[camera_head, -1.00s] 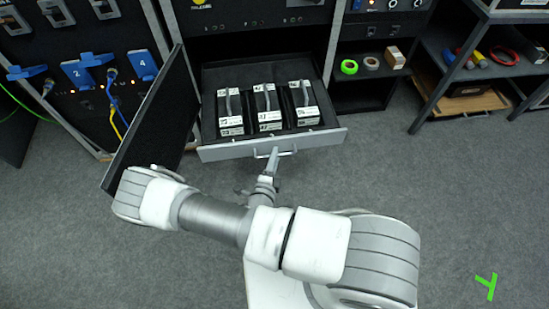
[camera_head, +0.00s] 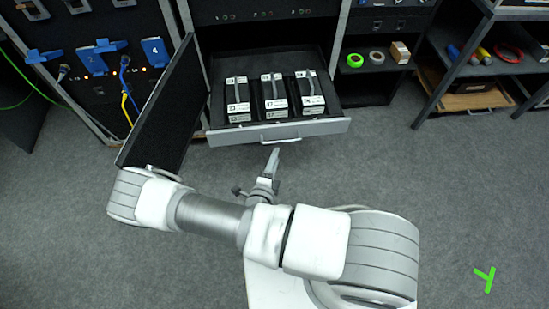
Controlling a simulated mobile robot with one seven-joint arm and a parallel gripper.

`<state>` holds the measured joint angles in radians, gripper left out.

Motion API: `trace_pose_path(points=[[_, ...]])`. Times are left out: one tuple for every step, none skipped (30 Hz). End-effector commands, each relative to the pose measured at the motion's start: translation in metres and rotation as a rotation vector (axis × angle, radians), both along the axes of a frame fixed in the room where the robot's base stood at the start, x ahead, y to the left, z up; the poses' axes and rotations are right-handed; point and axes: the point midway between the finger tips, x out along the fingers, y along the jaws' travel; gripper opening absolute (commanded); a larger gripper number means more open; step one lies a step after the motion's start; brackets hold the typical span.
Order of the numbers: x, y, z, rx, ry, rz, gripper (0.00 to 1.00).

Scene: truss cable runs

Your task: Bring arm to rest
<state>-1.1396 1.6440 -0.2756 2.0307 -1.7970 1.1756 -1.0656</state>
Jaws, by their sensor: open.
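My arm crosses the lower middle of the head view, bent, with its wrist pointing up toward the cabinet. My gripper (camera_head: 272,163) is open and empty. Its fingers overlap in this view, so the gap between them is hard to see. It is just in front of the drawer handle (camera_head: 281,140) in the picture, apart from it. The drawer (camera_head: 330,127) is pulled out and holds three black modules with white labels and grey handles, the left one (camera_head: 237,95), the middle one (camera_head: 273,92) and the right one (camera_head: 309,92).
A black door (camera_head: 160,118) stands swung open left of the drawer, close to my arm's elbow. Blue connectors (camera_head: 154,51) and cables are on the left panel. A shelf (camera_head: 465,70) with tools stands at right. Grey floor (camera_head: 440,180) is clear at right, with a green mark (camera_head: 485,279).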

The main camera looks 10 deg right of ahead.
Motion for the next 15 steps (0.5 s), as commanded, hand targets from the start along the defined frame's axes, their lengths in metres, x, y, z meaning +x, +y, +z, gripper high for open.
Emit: trace_pose_path(points=[[-0.0028, 0.0013, -0.0002, 0.001, 0.005, 0.000, 0.45], [-0.0034, 0.0015, -0.0002, 0.001, 0.005, 0.000, 0.45], [-0.0042, 0.0017, -0.0001, 0.001, 0.006, -0.001, 0.45], [-0.0047, 0.0018, -0.0002, 0.002, 0.007, -0.001, 0.45], [-0.0051, 0.0020, -0.0003, 0.002, 0.008, -0.001, 0.45], [-0.0057, 0.0022, -0.0005, 0.002, 0.008, -0.001, 0.45], [-0.0061, 0.0024, -0.0006, 0.003, 0.009, -0.001, 0.45], [-0.0064, 0.0025, -0.0009, 0.003, 0.010, -0.002, 0.45], [-0.0066, 0.0026, -0.0009, 0.003, 0.010, -0.002, 0.45], [-0.0065, 0.0027, -0.0010, 0.003, 0.010, -0.002, 0.45], [-0.0066, 0.0028, -0.0009, 0.003, 0.010, -0.002, 0.45], [-0.0067, 0.0029, -0.0009, 0.003, 0.010, -0.002, 0.45], [-0.0067, 0.0029, -0.0009, 0.003, 0.010, -0.002, 0.45], [-0.0067, 0.0030, -0.0009, 0.003, 0.010, -0.001, 0.45], [-0.0067, 0.0030, -0.0009, 0.004, 0.010, -0.001, 0.45]])
